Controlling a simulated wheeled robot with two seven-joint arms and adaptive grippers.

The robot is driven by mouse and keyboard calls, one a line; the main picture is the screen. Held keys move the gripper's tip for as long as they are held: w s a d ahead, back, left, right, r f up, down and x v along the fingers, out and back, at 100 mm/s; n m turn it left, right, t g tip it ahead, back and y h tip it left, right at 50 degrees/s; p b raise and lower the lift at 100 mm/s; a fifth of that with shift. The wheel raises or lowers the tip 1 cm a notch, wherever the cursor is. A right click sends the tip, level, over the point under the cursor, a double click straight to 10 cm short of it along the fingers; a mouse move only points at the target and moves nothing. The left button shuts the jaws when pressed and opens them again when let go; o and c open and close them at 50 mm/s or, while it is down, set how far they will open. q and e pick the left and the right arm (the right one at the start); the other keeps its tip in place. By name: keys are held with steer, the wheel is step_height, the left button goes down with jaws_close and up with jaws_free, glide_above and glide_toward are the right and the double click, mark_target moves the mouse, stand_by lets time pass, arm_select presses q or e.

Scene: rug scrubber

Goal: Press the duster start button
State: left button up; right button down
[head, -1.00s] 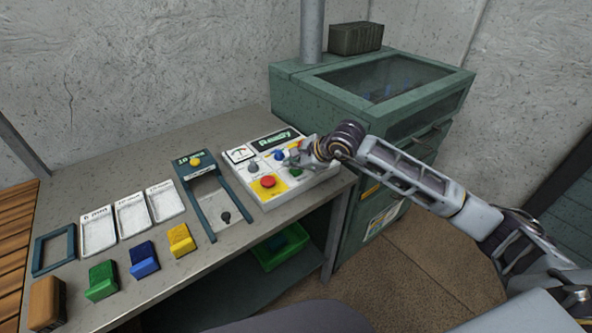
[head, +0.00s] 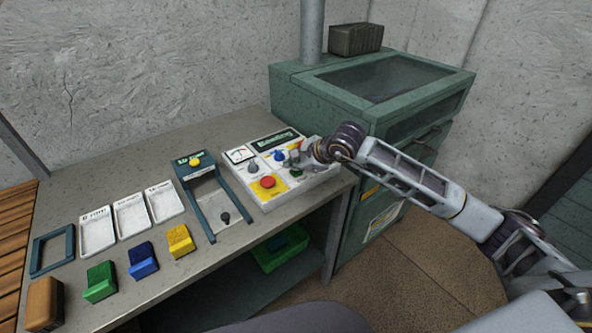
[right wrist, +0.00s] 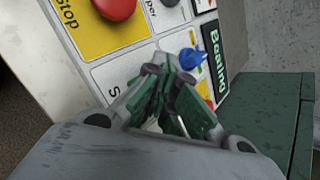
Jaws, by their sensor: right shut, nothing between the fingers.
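The white control panel (head: 268,196) sits at the right end of the bench. It carries a red stop button (head: 268,182) on a yellow field, a grey knob (head: 253,168), a blue knob (head: 279,155) and a dark display (head: 278,141). In the right wrist view the display (right wrist: 215,62) reads "Beating". My right gripper (head: 301,160) is shut and empty, low over the panel's right part. In the right wrist view the gripper (right wrist: 165,100) covers the field whose label starts with "S"; the start button there is mostly hidden, and contact cannot be told. My left gripper is out of view.
A green cabinet (head: 300,87) with a glass lid (head: 380,78) stands right behind the panel. On the bench (head: 110,180) are a blue frame fixture (head: 188,187), white trays (head: 131,214) and coloured blocks (head: 143,262). A green bin (head: 278,257) is below.

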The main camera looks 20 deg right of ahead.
mark_target(294, 172)
steer(key=shift+r, duration=0.95)
steer(key=shift+r+p, duration=1.2)
steer(key=shift+r, duration=1.3)
